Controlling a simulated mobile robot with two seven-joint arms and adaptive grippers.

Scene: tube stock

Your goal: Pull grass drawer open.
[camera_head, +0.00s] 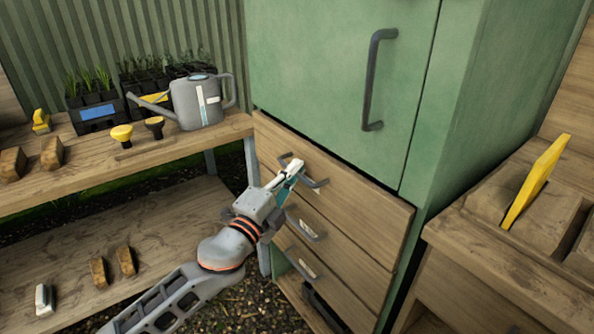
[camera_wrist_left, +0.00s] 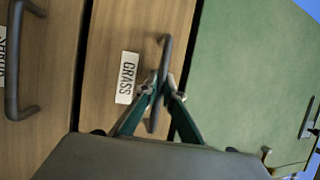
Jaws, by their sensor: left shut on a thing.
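The grass drawer (camera_head: 365,214) is the top wooden drawer under the green cabinet. Its white label reading GRASS (camera_wrist_left: 127,77) shows in the left wrist view, beside its dark bar handle (camera_wrist_left: 166,50). My left gripper (camera_head: 294,168) is at this drawer's front, shut on the handle. In the left wrist view its two fingertips (camera_wrist_left: 166,92) close around the middle of the bar. The drawer front looks flush with the cabinet, with no clear gap. My right gripper is not in view.
More drawers with bar handles (camera_head: 303,229) sit below. The green cabinet door (camera_head: 330,60) above has a long handle. A wooden bench (camera_head: 200,143) with a watering can (camera_head: 197,103) stands left. A wooden unit with a yellow board (camera_head: 537,180) stands right.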

